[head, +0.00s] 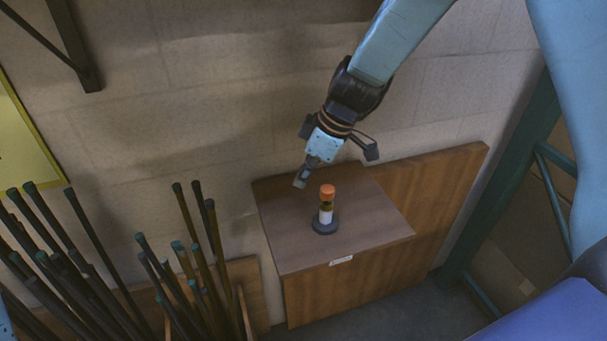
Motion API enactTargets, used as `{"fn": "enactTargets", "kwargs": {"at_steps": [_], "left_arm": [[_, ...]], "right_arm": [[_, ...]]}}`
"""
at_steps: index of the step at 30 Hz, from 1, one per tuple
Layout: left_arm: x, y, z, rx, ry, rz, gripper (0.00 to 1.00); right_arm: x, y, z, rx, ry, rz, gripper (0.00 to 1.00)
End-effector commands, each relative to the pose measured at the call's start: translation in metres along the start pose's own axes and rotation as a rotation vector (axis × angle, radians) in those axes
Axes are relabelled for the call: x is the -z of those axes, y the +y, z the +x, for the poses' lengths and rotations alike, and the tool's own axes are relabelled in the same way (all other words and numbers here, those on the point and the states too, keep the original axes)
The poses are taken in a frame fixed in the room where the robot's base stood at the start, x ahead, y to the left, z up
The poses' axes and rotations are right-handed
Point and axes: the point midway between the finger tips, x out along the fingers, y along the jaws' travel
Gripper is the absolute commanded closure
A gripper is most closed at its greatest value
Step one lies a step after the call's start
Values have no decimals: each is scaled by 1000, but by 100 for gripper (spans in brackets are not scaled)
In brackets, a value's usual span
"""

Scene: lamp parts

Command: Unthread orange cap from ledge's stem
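The orange cap (327,191) sits on top of an upright stem (326,212) with an amber upper part and a white band. The stem stands on a dark round base on the brown wooden ledge (290,250). My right gripper (335,166) comes down from the top and hangs just above and behind the cap in the picture. Its dark fingers are spread apart and nothing shows between them. It appears not to touch the cap.
A bin (245,280) of several dark rods with teal tips stands to the left of the ledge. A block wall (200,110) is close behind. A teal metal frame (500,180) stands at right. The ledge top around the stem is clear.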

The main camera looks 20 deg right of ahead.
Motion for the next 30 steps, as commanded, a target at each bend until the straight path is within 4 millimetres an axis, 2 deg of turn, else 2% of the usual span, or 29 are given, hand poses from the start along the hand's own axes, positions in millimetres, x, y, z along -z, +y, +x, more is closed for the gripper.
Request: {"fn": "enactTargets", "kwargs": {"at_steps": [13, 30], "left_arm": [[0, 0, 1, 0, 0, 0, 60], [0, 0, 27, 0, 0, 0, 60]], "right_arm": [[0, 0, 0, 2, 0, -7, 100], [-1, -11, 1, 87, 0, -213, 100]]}}
